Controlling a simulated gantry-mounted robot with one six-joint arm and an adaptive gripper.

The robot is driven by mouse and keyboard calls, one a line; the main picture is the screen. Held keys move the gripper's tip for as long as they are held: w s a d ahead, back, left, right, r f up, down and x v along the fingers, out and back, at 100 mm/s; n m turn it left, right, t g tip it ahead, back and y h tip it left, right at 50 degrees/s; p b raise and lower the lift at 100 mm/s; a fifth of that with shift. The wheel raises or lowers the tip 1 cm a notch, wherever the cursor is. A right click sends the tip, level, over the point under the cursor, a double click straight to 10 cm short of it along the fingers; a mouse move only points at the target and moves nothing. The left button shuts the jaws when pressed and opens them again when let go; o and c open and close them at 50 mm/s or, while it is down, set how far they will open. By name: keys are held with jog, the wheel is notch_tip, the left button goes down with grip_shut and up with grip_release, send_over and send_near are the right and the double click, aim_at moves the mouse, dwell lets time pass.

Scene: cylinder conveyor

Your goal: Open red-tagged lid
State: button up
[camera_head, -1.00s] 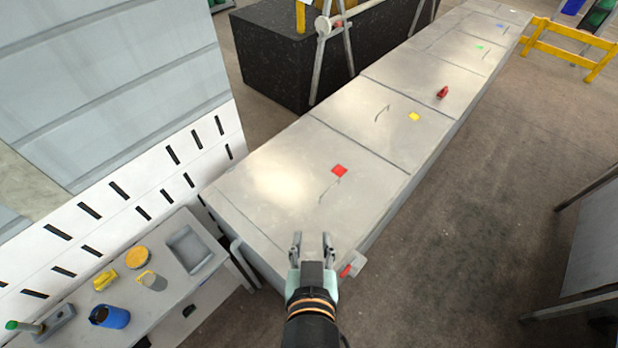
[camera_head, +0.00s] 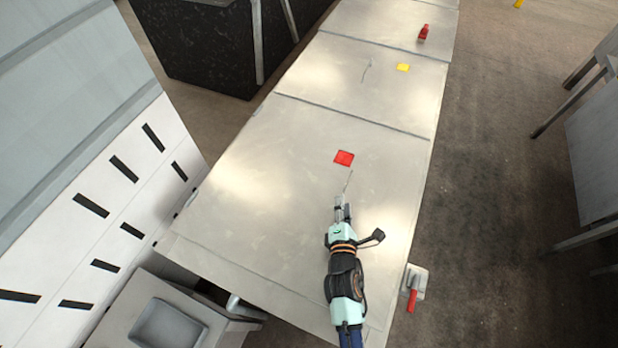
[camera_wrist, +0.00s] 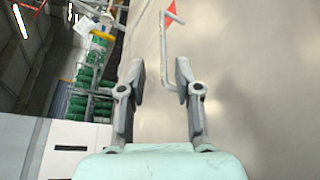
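The red tag (camera_head: 344,158) is a flat square on the nearest grey metal lid (camera_head: 258,190) of the long conveyor. A thin bar handle (camera_head: 350,181) stands just below the tag. My gripper (camera_head: 342,203) is over this lid, at the near end of the handle. In the wrist view my gripper (camera_wrist: 158,80) has its two fingers apart, with the handle (camera_wrist: 165,50) rising between and beyond the fingertips, closer to the right finger. The red tag (camera_wrist: 172,9) shows at the top edge there. I cannot tell whether a finger touches the handle.
A yellow tag (camera_head: 403,68) marks the lid behind, with a red object (camera_head: 424,33) farther along. A grey tray (camera_head: 168,334) is at lower left.

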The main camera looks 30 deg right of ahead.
aim_at(345, 187)
jog(key=shift+s, duration=0.15)
jog(key=shift+d, duration=0.25)
jog(key=b+x, duration=0.1)
jog(key=x, duration=0.6)
jog(key=shift+d, duration=0.15)
jog(key=shift+c, duration=0.3)
grip_shut()
